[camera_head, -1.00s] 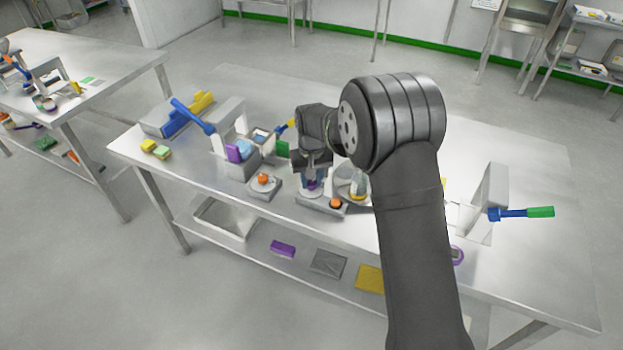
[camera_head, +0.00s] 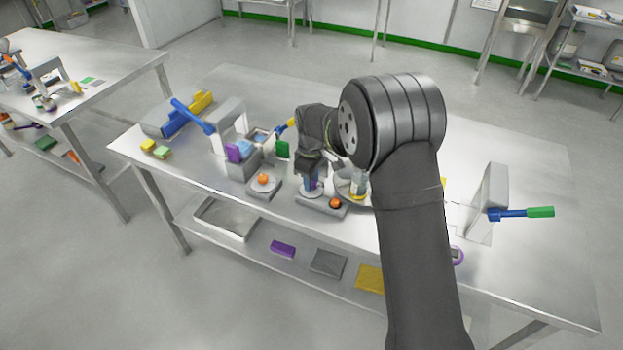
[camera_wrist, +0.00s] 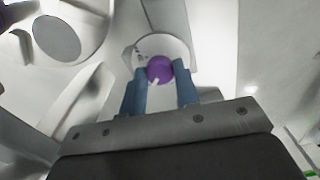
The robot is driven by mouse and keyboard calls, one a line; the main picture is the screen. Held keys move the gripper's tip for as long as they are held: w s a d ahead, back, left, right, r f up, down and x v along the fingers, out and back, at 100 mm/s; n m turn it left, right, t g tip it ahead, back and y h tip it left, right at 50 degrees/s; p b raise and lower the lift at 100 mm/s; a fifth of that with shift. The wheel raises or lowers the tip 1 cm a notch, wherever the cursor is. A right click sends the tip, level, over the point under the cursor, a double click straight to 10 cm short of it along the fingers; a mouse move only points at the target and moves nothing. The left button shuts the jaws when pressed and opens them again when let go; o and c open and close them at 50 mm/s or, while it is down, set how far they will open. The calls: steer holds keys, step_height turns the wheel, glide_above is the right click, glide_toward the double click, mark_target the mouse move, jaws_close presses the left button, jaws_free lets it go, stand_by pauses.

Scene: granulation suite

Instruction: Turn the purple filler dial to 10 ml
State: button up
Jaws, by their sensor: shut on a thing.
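The purple filler dial (camera_wrist: 160,69) shows in the wrist view as a round knob on a pale disc (camera_wrist: 176,47) with small dark marks. A white pointer line on the knob points down and slightly left. My gripper (camera_wrist: 164,76) has its two blue fingers on either side of the knob and is shut on it. In the head view my gripper (camera_head: 312,186) reaches down to the disc on a grey base (camera_head: 312,203), and the fingers mostly hide the dial. The mark values are too small to read.
An orange button (camera_head: 335,203) sits on the same base, just right of my gripper. Another base with an orange knob (camera_head: 263,179) stands to the left. A clear vessel (camera_head: 358,184) stands close on the right. The table (camera_head: 480,270) is bare at front right.

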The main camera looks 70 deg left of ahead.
steer(key=shift+n, duration=0.5)
steer(key=o, duration=1)
steer(key=shift+r, duration=0.1)
step_height(320, 180, up, 17)
steer(key=shift+r, duration=0.15)
step_height(320, 180, down, 18)
steer(key=shift+r, duration=0.2)
stand_by(0.5)
